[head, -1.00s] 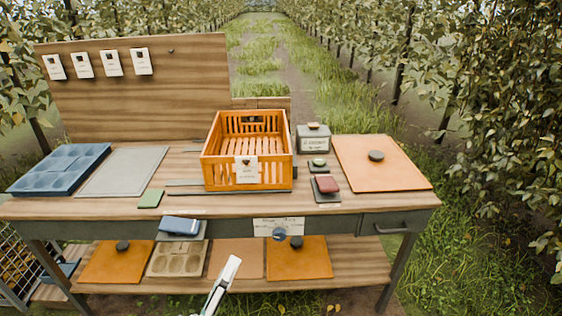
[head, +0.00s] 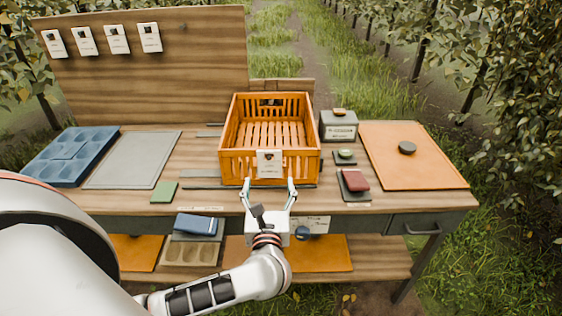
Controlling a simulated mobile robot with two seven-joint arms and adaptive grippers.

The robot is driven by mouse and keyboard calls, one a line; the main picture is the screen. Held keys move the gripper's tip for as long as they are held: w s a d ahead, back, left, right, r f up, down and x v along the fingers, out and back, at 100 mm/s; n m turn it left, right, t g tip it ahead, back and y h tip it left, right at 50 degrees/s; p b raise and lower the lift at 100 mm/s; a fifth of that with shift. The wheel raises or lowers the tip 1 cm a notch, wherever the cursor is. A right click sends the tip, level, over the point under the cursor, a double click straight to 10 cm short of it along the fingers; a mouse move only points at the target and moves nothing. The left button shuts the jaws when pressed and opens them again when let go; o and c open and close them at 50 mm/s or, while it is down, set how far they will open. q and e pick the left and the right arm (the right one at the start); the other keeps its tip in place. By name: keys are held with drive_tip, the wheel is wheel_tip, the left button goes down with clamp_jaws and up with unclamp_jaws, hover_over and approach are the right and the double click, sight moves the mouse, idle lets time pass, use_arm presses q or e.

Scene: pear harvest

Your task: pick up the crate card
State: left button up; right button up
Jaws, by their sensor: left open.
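The crate card (head: 269,164) is a small white card with a dark picture on it. It sits upright on the front wall of the orange slatted crate (head: 229,168), which stands empty on the wooden bench. My left gripper (head: 269,188) is in front of the crate at the bench's front edge. Its two fingers point toward the crate and are spread apart, one on each side below the card. Nothing is between them. Whether the fingertips touch the crate cannot be told. My right gripper is not in view.
Several similar white cards (head: 117,39) hang on the wooden back board (head: 200,70). A blue tray (head: 71,157) and grey mat (head: 133,160) lie left. A grey box (head: 339,126), red block (head: 355,180) and orange board (head: 412,160) are right. A green pad (head: 164,192) lies near the front edge.

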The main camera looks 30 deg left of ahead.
sight(269, 163)
use_arm(q)
drive_tip(key=x, duration=0.5)
drive_tip(key=p+x, duration=0.1)
drive_tip(key=x, duration=0.1)
drive_tip(key=shift+w+a+r, duration=0.15)
drive_tip(key=shift+a+r, duration=0.05)
drive_tip(key=shift+r, duration=0.05)
drive_tip(key=c, duration=1)
